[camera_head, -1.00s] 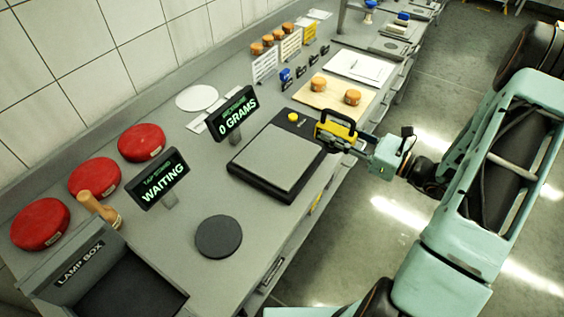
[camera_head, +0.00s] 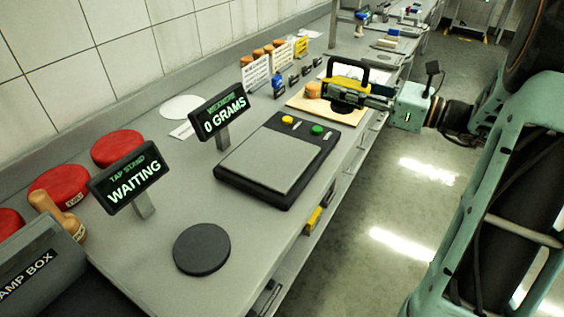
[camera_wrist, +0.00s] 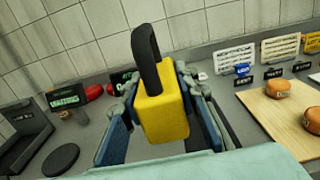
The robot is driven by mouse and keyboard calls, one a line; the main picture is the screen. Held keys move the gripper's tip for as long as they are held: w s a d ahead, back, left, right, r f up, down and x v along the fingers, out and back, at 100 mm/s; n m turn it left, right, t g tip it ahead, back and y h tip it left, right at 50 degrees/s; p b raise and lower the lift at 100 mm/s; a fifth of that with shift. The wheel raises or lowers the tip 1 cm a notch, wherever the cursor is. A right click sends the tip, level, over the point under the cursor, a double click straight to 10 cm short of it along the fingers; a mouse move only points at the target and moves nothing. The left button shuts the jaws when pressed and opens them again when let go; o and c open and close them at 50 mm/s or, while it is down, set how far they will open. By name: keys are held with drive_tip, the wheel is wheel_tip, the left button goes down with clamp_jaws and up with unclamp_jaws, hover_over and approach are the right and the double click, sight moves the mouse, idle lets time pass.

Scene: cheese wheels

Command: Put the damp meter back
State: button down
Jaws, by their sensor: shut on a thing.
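The damp meter, a yellow block with a black loop handle (camera_head: 348,63), is in my gripper (camera_head: 358,96). In the head view it is seen above the wooden board (camera_head: 303,103) and hides part of it. In the wrist view the damp meter (camera_wrist: 163,118) stands upright between my two fingers (camera_wrist: 165,100), its handle pointing up. It looks clear of the counter. My gripper is shut on its sides. No label on it is readable.
A black scale (camera_head: 270,160) with a grey plate reads 0 grams on its display (camera_head: 219,110). Small cheeses (camera_wrist: 277,88) sit on the board. Label cards and small holders (camera_head: 292,80) stand behind it.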

drive_tip(key=a+f+b, duration=0.1)
drive_tip(key=a+f, duration=0.3)
drive_tip(key=s+a+f, duration=0.1)
drive_tip(key=a+f, duration=0.3)
drive_tip(key=a, duration=0.1)
drive_tip(key=a+f+b, duration=0.1)
drive_tip(key=a+f, duration=0.3)
drive_tip(key=shift+s+a+f+b, duration=0.2)
drive_tip(key=shift+a+b, duration=0.1)
drive_tip(key=shift+a, duration=0.1)
drive_tip(key=shift+f, duration=0.25)
drive_tip(key=shift+f, duration=0.1)
drive_tip(key=c, duration=1.5)
unclamp_jaws()
